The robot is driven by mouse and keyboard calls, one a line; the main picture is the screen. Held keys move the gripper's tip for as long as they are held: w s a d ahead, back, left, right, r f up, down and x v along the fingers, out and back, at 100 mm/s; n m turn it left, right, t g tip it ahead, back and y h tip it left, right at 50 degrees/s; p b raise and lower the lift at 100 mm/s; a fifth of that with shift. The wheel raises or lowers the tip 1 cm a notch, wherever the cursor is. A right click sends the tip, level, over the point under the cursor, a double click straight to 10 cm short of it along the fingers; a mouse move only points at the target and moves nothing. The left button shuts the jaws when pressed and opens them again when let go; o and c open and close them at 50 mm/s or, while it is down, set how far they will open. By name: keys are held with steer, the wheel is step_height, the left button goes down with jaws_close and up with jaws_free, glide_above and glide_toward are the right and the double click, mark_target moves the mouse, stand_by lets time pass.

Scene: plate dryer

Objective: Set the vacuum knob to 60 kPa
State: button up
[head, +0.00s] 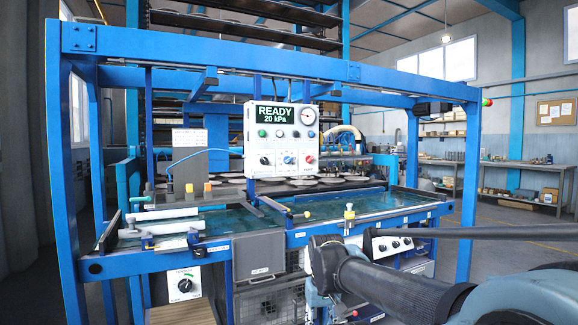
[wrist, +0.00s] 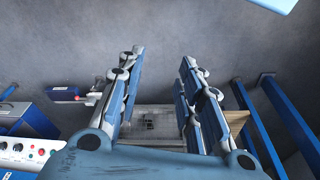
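The white control panel (head: 282,138) hangs above the wet table, and its green display (head: 275,114) reads READY 20 kPa. Along its lower row are a dark knob (head: 265,160), a blue-plated knob (head: 289,160) and a red switch (head: 309,159). A round gauge (head: 307,117) sits at its upper right. The labels are too small to read, so I cannot tell which knob is the vacuum knob. My gripper (wrist: 160,58) is open and empty in the wrist view, its fingers apart over grey floor. In the head view my arm is low at the right, away from the panel.
A box with several black knobs (head: 392,244) is under the table's right side. A lower-left box carries a green-marked knob (head: 184,285). Blue frame posts (head: 467,195) and the front rail (head: 170,257) bound the machine. A knobbed box (wrist: 17,151) shows in the wrist view.

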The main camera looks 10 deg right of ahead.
steer(key=shift+o, duration=0.3)
steer(key=shift+w, duration=0.15)
steer(key=o, duration=0.4)
steer(key=shift+s+r, duration=0.2)
steer(key=shift+o, duration=0.3)
steer(key=w+a+r+n+t+y, duration=0.3)
steer(key=w+a+r, duration=0.3)
steer(key=w+r, duration=0.4)
steer(key=shift+w+a+n+y, duration=0.25)
steer(key=shift+w+n+y, duration=0.45)
steer(key=shift+n, duration=0.1)
steer(key=w+r+n+t+y, duration=0.2)
steer(key=w+r+n+t, duration=0.15)
steer(key=w+r, duration=0.75)
steer(key=n+t, duration=0.1)
steer(key=t, duration=0.8)
glide_toward(288, 160)
steer(key=d+x, duration=0.1)
steer(key=x, duration=0.8)
steer(key=shift+w+f+h, duration=0.3)
steer(key=shift+f+h, duration=0.05)
steer(key=shift+h, duration=0.05)
steer(key=shift+g, duration=0.25)
steer(key=c, duration=1.1)
